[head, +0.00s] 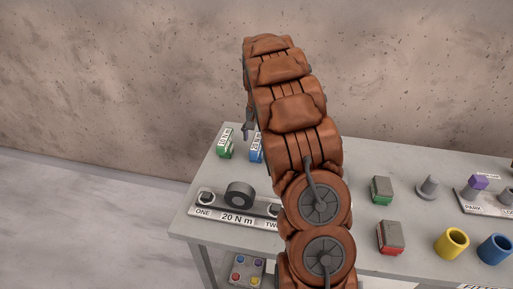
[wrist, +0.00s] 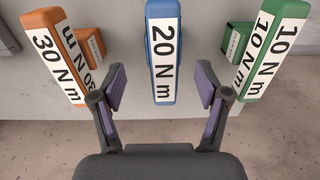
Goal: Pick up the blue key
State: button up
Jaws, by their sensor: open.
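The blue key (wrist: 164,50) is a long block with a white "20 N m" label, at the upper middle of the wrist view. It stands between two similar keys. In the head view the blue key (head: 255,149) shows only in part beside my arm, near the slab's far left edge. My gripper (wrist: 160,84) is open and empty. Its two purple-padded fingers are on either side of the blue key's near end in the picture; I cannot tell the height gap. In the head view only a bit of my gripper (head: 248,128) shows, above the keys.
A green key (wrist: 275,50) labelled "10 N m" is close right, an orange key (wrist: 55,50) labelled "30 N m" close left. The grey slab (head: 360,165) also bears a dark ring (head: 239,194), a green-sided block (head: 381,190), a red-sided block (head: 390,237) and a yellow cup (head: 452,243).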

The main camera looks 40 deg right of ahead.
jog(key=shift+w+a+f+p, duration=0.1)
jog(key=shift+f+p, duration=0.65)
jog(key=shift+f, duration=0.95)
jog(key=shift+w+a+f+p, duration=0.1)
jog(key=shift+f+p, duration=0.6)
jog(key=shift+f, duration=1)
grip_shut()
